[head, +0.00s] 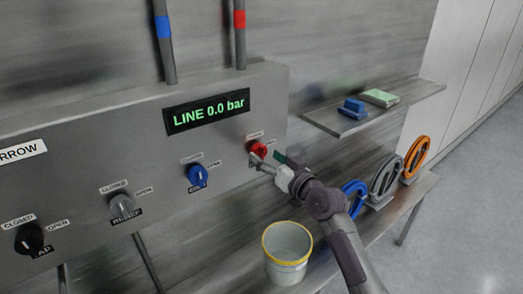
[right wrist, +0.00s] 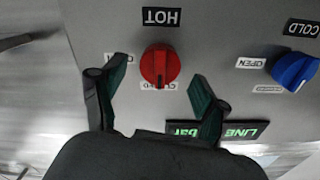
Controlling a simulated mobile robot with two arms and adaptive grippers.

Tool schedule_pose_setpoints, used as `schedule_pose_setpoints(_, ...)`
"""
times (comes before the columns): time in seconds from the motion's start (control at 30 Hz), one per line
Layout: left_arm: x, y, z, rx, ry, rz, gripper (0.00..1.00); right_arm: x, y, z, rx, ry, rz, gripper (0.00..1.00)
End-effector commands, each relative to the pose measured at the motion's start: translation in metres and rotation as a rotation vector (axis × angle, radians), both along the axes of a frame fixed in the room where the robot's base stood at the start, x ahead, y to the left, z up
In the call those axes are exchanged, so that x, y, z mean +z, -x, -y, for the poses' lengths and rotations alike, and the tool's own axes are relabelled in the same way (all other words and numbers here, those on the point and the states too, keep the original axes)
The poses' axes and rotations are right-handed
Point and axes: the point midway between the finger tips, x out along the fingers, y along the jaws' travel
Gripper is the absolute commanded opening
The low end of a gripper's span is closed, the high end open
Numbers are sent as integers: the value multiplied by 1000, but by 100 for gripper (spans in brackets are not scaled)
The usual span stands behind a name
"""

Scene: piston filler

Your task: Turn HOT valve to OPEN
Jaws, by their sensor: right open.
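The HOT valve is a red knob (head: 258,149) at the right end of the grey panel (head: 130,170). It also shows in the right wrist view (right wrist: 160,66), upside down, with the HOT label above it and a partly covered CLOSED label at its pointer. My right gripper (head: 266,160) is at the knob in the head view. In the right wrist view its two green-padded fingers (right wrist: 158,88) are open on either side of the knob, apart from it. My left gripper is not in view.
Blue COLD knob (head: 197,174), grey knob (head: 122,206) and black knob (head: 29,239) sit left on the panel. The display (head: 208,110) reads LINE 0.0 bar. Below are a bucket (head: 287,252) and blue, grey and orange (head: 416,158) wheels. A shelf (head: 425,92) holds blocks.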

Motion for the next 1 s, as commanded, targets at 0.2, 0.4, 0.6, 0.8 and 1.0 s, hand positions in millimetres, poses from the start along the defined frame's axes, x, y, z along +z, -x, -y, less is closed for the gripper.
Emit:
schedule_pose_setpoints(0.2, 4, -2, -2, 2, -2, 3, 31, 0, -18, -14, 1, 0, -1, 73)
schedule_pose_setpoints(0.4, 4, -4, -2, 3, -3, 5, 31, -1, -22, -16, 0, 1, 0, 73)
schedule_pose_setpoints(0.6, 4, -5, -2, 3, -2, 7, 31, -1, -22, -16, 0, 1, 0, 67)
schedule_pose_setpoints(0.8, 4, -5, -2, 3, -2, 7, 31, -1, -22, -16, 0, 1, 0, 33)
schedule_pose_setpoints(1.0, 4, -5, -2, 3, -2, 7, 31, -1, -22, -16, 0, 1, -1, 13)
